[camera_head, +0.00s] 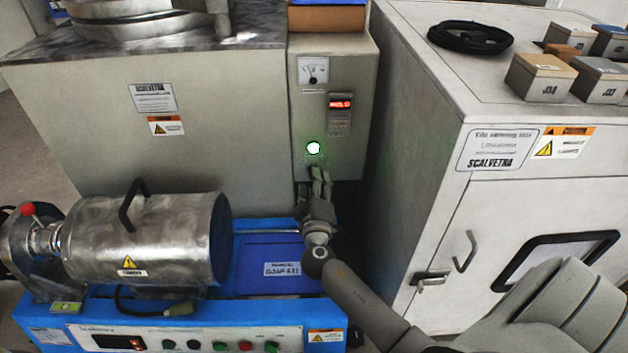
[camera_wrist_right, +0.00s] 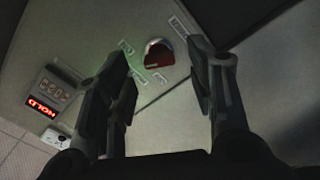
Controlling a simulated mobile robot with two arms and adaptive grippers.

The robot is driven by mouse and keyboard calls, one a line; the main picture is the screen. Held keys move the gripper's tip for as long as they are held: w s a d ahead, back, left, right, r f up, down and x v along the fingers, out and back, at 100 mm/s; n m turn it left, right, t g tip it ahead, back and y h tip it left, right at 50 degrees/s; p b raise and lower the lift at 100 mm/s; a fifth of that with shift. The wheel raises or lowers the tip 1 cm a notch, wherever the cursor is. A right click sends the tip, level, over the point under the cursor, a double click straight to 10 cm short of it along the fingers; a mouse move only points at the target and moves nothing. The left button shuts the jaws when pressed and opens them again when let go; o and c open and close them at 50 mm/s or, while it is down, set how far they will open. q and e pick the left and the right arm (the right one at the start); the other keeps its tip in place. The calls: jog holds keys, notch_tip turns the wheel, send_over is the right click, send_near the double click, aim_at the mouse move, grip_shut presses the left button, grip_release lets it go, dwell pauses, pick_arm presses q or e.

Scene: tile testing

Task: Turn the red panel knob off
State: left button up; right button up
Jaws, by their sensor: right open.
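The red panel knob (camera_wrist_right: 160,57), with a pale metal collar, sits on the grey control panel (camera_wrist_right: 92,22) in the right wrist view. Small labels surround it. My right gripper (camera_wrist_right: 159,76) is open, with its dark fingers on either side of the knob in that view; I see no contact. In the head view, my right gripper (camera_head: 319,183) is at the panel's lower edge, just below a lit green lamp (camera_head: 313,148). The knob cannot be made out there, with the gripper in front of that area. My left gripper is not in view.
A steel drum machine (camera_head: 150,240) on a blue base stands at left. A large grey cabinet (camera_head: 420,170) stands close to the right. A narrow dark gap separates panel and cabinet.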

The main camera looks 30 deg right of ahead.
jog(key=shift+x, duration=1.4)
jog(key=shift+c, duration=0.3)
jog(key=c, duration=0.9)
